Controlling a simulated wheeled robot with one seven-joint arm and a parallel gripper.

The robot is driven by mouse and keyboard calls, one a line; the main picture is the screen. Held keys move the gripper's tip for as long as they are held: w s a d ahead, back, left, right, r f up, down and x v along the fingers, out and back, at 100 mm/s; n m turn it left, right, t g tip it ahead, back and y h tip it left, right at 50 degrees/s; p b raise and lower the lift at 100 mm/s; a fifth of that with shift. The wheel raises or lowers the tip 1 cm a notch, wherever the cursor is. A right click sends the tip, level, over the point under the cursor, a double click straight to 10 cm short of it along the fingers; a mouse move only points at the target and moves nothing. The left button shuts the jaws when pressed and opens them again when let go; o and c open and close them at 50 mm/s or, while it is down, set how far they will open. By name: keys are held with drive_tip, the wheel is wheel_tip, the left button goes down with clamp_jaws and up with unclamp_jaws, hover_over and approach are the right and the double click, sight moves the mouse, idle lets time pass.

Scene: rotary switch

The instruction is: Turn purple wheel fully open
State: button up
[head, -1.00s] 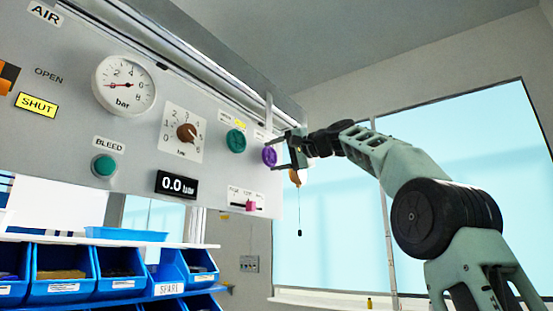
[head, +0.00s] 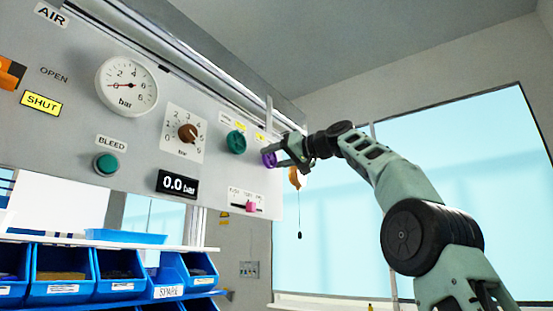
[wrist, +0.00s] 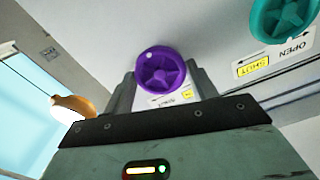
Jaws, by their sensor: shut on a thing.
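The purple wheel (head: 268,160) is a small round handwheel near the right end of the grey panel. In the wrist view the purple wheel (wrist: 167,71) shows its spoked face and a pale dot at its upper left rim. My gripper (head: 281,157) is at the wheel in the head view, its fingers on either side of the rim. In the wrist view my gripper (wrist: 163,88) is shut on the purple wheel. A label below the wheel in the wrist view is partly hidden by the gripper.
A green wheel (head: 236,140) is just left on the panel; it also shows in the wrist view (wrist: 284,16). A pink slider (head: 249,206) sits below. An orange pendant (head: 295,178) hangs right of the wheel. Blue bins (head: 62,287) stand at lower left.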

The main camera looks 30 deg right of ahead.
drive_tip(key=shift+f+n, duration=0.15)
drive_tip(key=shift+n, duration=0.35)
drive_tip(key=o, duration=1)
drive_tip(key=b+v, duration=0.5)
drive_tip(key=v, duration=1.2)
drive_tip(key=shift+s+b, duration=0.2)
drive_tip(key=shift+b, duration=0.2)
drive_tip(key=shift+w+d, duration=0.1)
drive_tip(key=shift+w, duration=0.05)
